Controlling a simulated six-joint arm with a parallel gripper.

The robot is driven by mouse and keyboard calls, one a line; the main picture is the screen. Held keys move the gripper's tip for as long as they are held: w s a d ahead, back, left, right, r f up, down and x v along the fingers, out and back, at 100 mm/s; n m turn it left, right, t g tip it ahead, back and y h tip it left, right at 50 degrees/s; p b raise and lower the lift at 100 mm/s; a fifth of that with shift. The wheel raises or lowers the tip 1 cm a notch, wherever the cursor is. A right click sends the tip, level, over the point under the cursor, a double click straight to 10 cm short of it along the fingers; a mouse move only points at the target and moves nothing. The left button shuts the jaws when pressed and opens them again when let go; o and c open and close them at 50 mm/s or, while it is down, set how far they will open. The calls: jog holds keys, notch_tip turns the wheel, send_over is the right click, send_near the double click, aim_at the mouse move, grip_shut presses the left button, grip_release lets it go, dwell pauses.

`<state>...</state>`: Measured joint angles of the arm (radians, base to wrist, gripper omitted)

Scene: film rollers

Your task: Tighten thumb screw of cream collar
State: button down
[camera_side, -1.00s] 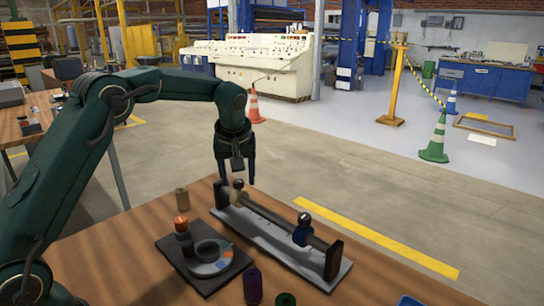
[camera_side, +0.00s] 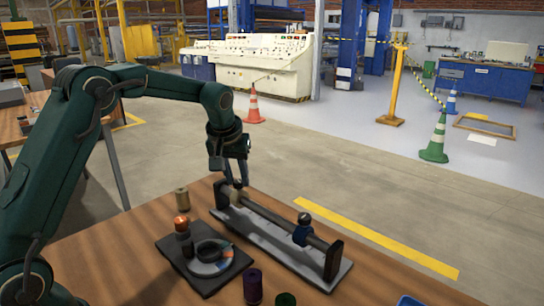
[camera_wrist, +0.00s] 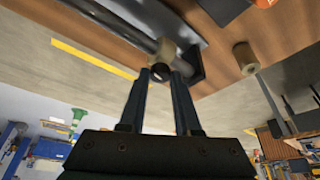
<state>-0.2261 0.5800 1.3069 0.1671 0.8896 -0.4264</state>
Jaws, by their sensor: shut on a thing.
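The cream collar (camera_side: 236,197) sits on the dark rod (camera_side: 268,216) near its far left end. My gripper (camera_side: 237,182) points down right over it. In the wrist view, my gripper's two fingertips (camera_wrist: 171,73) close around the dark thumb screw (camera_wrist: 161,70), beside the cream collar (camera_wrist: 186,55). The fingers hide much of the screw.
The rod stands on a grey base plate (camera_side: 262,241). A dark tray with a ring gauge (camera_side: 211,256) lies to the left. A tan spool (camera_side: 182,199), a purple spool (camera_side: 252,286) and a green spool (camera_side: 285,299) stand on the wooden table.

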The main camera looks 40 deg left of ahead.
jog(key=m+h, duration=0.1)
jog(key=m, duration=0.1)
jog(key=m+h, duration=0.1)
jog(key=m, duration=0.2)
jog(key=m+h, duration=0.1)
jog(key=m, duration=0.1)
jog(key=shift+s+a+t, duration=0.1)
jog(key=shift+a+t, duration=0.25)
jog(key=shift+t, duration=0.05)
jog(key=m+h, duration=0.1)
jog(key=m, duration=0.3)
jog(key=shift+a, duration=0.15)
jog(key=shift+m+g+h, duration=0.6)
jog(key=shift+m+h, duration=0.2)
jog(key=shift+m, duration=1.1)
jog(key=c, duration=0.6)
grip_release()
jog(key=v, duration=0.5)
jog(key=shift+a+r, duration=0.1)
